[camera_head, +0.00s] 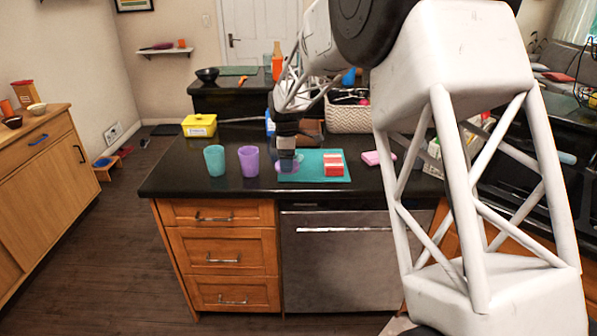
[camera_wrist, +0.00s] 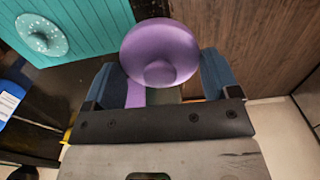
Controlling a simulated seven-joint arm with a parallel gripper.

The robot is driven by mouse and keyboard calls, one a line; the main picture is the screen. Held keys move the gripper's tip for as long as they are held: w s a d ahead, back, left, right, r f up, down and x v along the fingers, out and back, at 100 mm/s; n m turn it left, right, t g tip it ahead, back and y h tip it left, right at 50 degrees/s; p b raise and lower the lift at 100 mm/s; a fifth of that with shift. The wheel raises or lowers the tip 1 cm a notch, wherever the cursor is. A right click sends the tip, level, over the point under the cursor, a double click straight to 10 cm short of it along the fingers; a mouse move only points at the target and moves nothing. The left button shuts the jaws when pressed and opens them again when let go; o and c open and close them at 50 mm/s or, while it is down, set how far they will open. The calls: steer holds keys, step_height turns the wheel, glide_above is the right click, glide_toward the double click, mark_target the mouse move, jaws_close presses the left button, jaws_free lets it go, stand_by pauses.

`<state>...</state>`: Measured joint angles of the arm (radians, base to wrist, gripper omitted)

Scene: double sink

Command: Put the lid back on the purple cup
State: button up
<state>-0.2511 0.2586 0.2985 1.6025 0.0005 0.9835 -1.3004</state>
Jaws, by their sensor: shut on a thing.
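The purple cup (camera_head: 249,161) stands upright on the dark counter in the head view, its top uncovered. The purple lid (camera_wrist: 160,55) is round with a knob and sits between the blue fingers of my gripper (camera_wrist: 160,82) in the wrist view. In the head view, my gripper (camera_head: 287,160) is to the right of the purple cup, at the left part of the teal board. The lid shows faintly there as a purple patch, partly hidden by the fingers. My gripper is shut on the lid, which is apart from the cup.
A teal cup (camera_head: 215,161) stands left of the purple cup. The teal board (camera_head: 310,177) holds a red-and-white block (camera_head: 333,165). A pale teal lid (camera_wrist: 42,35) lies on it in the wrist view. A yellow box (camera_head: 199,125) and a woven basket (camera_head: 350,118) stand behind.

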steer(key=w+a+r, duration=0.3)
steer(key=w+a, duration=0.1)
steer(key=a, duration=0.3)
steer(key=w+a+r+n, duration=0.1)
steer(key=w+a+r, duration=0.3)
steer(key=a, duration=0.3)
steer(key=shift+w+r, duration=0.15)
steer(key=shift+w, duration=0.65)
steer(key=shift+f, duration=0.2)
steer(key=shift+f, duration=3)
steer(key=shift+f, duration=0.2)
steer(key=o, duration=0.8)
steer(key=shift+c, duration=0.2)
steer(key=shift+r, duration=0.25)
step_height(320, 180, up, 6)
steer(key=shift+r, duration=0.25)
stand_by(0.7)
